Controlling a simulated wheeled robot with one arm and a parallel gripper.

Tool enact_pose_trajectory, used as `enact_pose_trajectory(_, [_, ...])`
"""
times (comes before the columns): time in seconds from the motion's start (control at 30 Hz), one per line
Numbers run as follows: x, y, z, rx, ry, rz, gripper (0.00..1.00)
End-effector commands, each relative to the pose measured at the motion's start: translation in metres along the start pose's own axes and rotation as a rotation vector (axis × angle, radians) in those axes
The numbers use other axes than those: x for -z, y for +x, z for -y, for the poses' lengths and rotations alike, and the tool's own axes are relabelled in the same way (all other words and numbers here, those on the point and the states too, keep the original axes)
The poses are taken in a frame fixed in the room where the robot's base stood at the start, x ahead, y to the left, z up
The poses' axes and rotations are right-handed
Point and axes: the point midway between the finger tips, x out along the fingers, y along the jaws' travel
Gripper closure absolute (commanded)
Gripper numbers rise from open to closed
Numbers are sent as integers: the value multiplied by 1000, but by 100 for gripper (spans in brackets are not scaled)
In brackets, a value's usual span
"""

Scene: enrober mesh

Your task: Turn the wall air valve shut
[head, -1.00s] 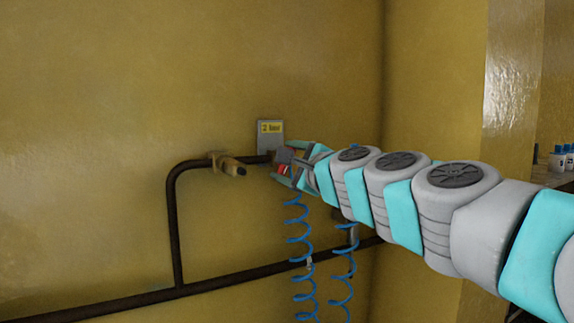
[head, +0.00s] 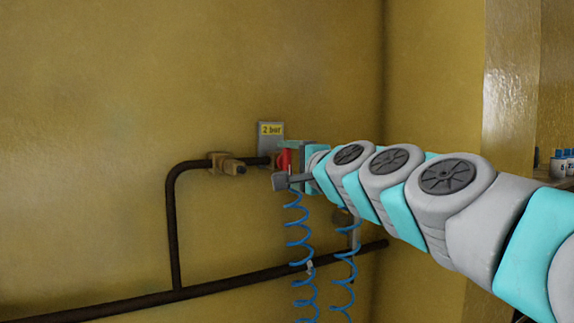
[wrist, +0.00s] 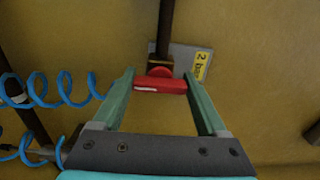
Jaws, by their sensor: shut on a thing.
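The wall air valve has a red handle (head: 284,159) at the end of a dark pipe, just below a "2 bar" plate (head: 271,130). In the wrist view the red handle (wrist: 160,85) lies crosswise to the dark pipe (wrist: 165,30), with a round red hub behind it. My gripper (wrist: 160,77) is shut on the handle, with one green finger at each end of it. In the head view my gripper (head: 284,172) is rolled and partly covers the valve body.
A brass fitting (head: 226,164) sits on the pipe left of the valve. Blue coiled hoses (head: 299,240) hang below my gripper. A lower dark pipe (head: 230,286) runs along the wall. Small bottles (head: 562,162) stand at the far right.

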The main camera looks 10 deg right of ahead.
Motion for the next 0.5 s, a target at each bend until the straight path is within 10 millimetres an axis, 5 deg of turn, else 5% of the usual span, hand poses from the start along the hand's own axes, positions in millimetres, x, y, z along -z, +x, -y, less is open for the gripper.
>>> enact_pose_trajectory(0.3, [-1,0,-1,-3,-3,2,81])
enact_pose_trajectory(0.33, [-1,0,-1,-3,-3,2,23])
enact_pose_trajectory(0.5, [-1,0,-1,-2,-2,1,4])
